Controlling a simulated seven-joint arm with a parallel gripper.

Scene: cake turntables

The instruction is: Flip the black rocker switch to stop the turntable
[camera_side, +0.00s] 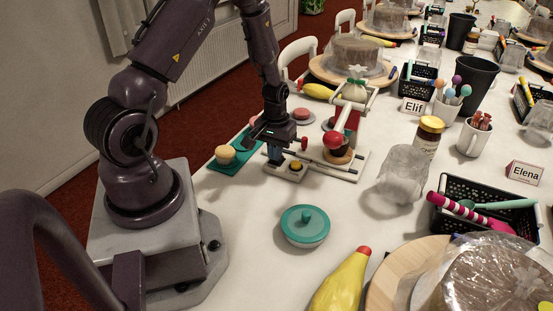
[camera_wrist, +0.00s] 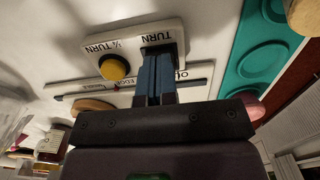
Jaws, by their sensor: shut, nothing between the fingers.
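My gripper (camera_side: 275,156) points down with its fingers together and empty, over the small white control box (camera_side: 286,172). In the wrist view its blue fingertips (camera_wrist: 157,62) are at the box's "TURN" label. The black rocker switch (camera_wrist: 164,47) shows there only as a dark patch, mostly hidden by the fingertips. I cannot tell whether they touch it or which way it is tipped. A yellow round button (camera_wrist: 114,67) marked "¼ TURN" sits beside it on the box.
A teal tray (camera_side: 226,167) with a small cake lies left of the gripper; its round recesses show in the wrist view (camera_wrist: 262,50). A lidded teal bowl (camera_side: 305,225) stands in front. A clear glass (camera_side: 402,175), a jar (camera_side: 428,138) and a black basket (camera_side: 490,215) stand at right.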

